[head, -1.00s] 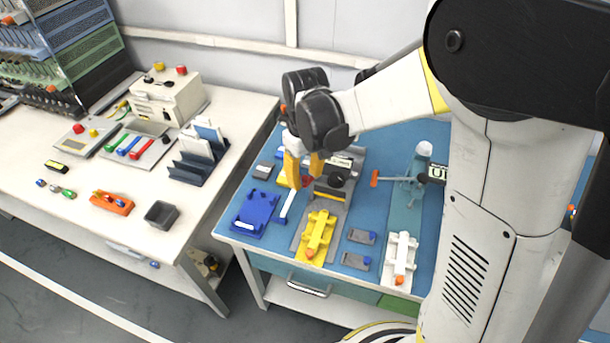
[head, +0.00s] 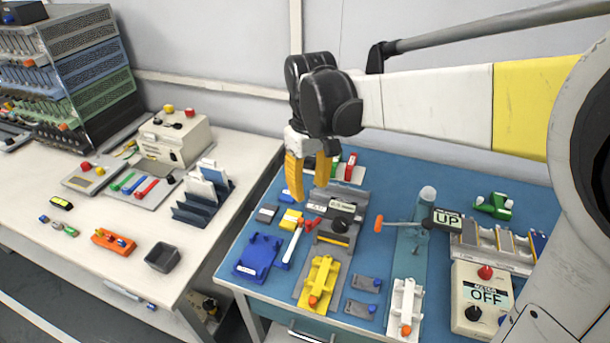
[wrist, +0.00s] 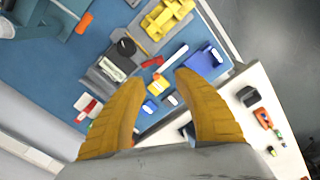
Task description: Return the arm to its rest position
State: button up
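My gripper (head: 309,178) hangs in the air above the back left part of the blue-topped table (head: 385,178), pointing down. In the wrist view its two yellow fingers (wrist: 160,88) are spread apart with nothing between them. My arm reaches in from the right in the head view, its white and yellow link nearly level. The gripper touches nothing that I can see.
Below are a grey fixture with a black knob (head: 341,224), a blue holder (head: 260,257), a yellow fixture (head: 320,280) and a white fixture (head: 405,307). A box reading OFF (head: 488,297) and an UP sign (head: 447,219) stand at right. A white bench (head: 85,225) is at left.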

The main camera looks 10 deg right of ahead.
dwell(0.4)
jog(key=s+d+r+m+t, duration=0.1)
jog(key=s+d+m+t, duration=0.4)
jog(key=s, duration=0.9)
jog(key=shift+d+r+m+t, duration=0.25)
jog(key=shift+d+t, duration=0.85)
jog(key=shift+d, duration=0.55)
dwell(1.0)
